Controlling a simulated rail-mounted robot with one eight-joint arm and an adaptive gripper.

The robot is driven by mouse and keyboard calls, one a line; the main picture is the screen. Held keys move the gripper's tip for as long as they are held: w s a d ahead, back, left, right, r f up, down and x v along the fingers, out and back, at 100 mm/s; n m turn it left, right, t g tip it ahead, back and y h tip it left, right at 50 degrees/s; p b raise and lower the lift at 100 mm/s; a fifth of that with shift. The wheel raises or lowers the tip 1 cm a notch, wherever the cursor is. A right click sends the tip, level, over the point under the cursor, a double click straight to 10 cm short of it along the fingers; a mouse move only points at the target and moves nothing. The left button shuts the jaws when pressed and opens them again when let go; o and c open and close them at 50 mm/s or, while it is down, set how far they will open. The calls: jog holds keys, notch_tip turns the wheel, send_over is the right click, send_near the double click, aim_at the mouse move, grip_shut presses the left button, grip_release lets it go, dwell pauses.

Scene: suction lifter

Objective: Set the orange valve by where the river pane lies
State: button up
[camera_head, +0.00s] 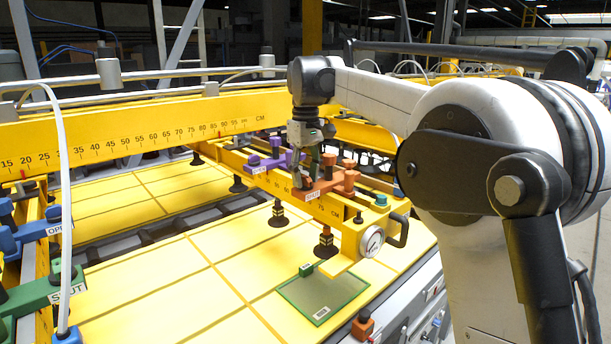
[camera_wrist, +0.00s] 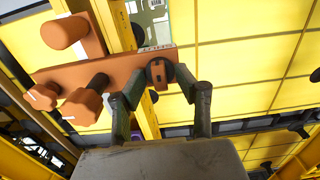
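The orange valve (camera_head: 330,183) sits on the yellow beam right of centre in the head view, with a white label too small to read surely. In the wrist view, its orange bar (camera_wrist: 100,72) runs across the upper left with several round knobs. My gripper (camera_head: 306,180) is down at the valve; in the wrist view my fingers (camera_wrist: 160,73) close in on both sides of the upright tab at the bar's right end and appear to touch it. A greenish see-through pane (camera_head: 322,297) with a white label and green tab lies flat on the yellow panel, front right.
A purple valve (camera_head: 268,163) stands just left of the orange one on the same beam. A pressure gauge (camera_head: 372,241) and dark handle (camera_head: 398,230) are at the beam's near end. Blue (camera_head: 30,236) and green (camera_head: 38,292) valves stand at far left. A small orange block (camera_head: 363,325) is at the front edge.

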grip_shut()
jog(key=shift+m, duration=0.3)
jog(key=m, duration=0.3)
jog(key=shift+m, duration=0.4)
jog(key=m, duration=0.4)
jog(key=shift+m, duration=0.3)
jog(key=m, duration=0.4)
jog(key=shift+b, duration=0.3)
jog(key=m, duration=0.4)
jog(key=shift+m, duration=0.6)
